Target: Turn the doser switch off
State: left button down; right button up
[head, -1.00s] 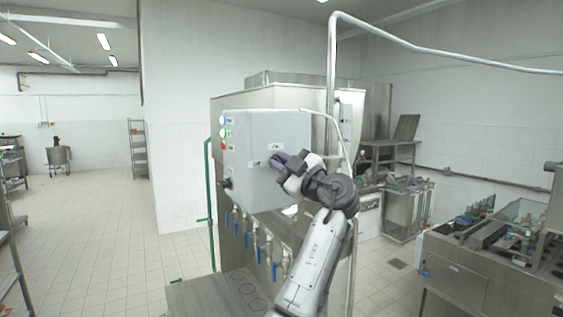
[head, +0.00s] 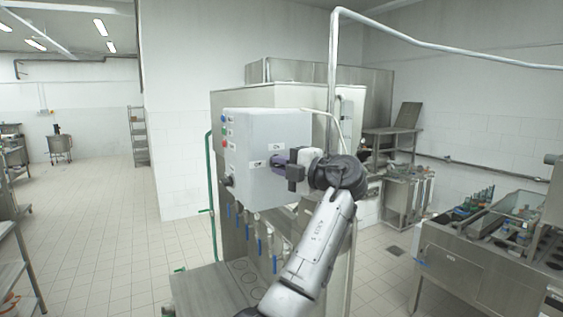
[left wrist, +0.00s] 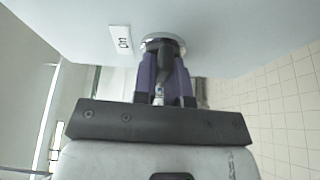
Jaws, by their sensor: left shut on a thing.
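The doser switch (left wrist: 164,44) has a round silver base and a dark lever, on the side of a light grey control box (head: 262,135). My left gripper (head: 281,160) is at that side face, and its purple fingers are shut on the switch lever. In the left wrist view the fingers (left wrist: 163,75) sit on both sides of the lever, with a label reading "On" (left wrist: 122,40) to the left of the base. In the head view the gripper hides the switch. My right gripper is out of view.
Colored buttons and a dark knob (head: 230,181) are on the box's left face. Blue-handled valves (head: 247,232) hang below it, above a metal platform (head: 208,295). A bent pipe (head: 332,80) rises behind my arm. Steel benches (head: 470,255) stand at the right.

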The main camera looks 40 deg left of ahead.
pick_arm(q)
jog(key=shift+n, duration=0.3)
dwell(0.4)
jog(key=c, duration=1.2)
grip_release()
jog(key=shift+o, duration=0.2)
jog(key=d+b, duration=0.2)
jog(key=d, duration=1.2)
jog(key=shift+w+b, duration=0.15)
jog(key=shift+b, duration=0.15)
jog(key=shift+a, duration=0.1)
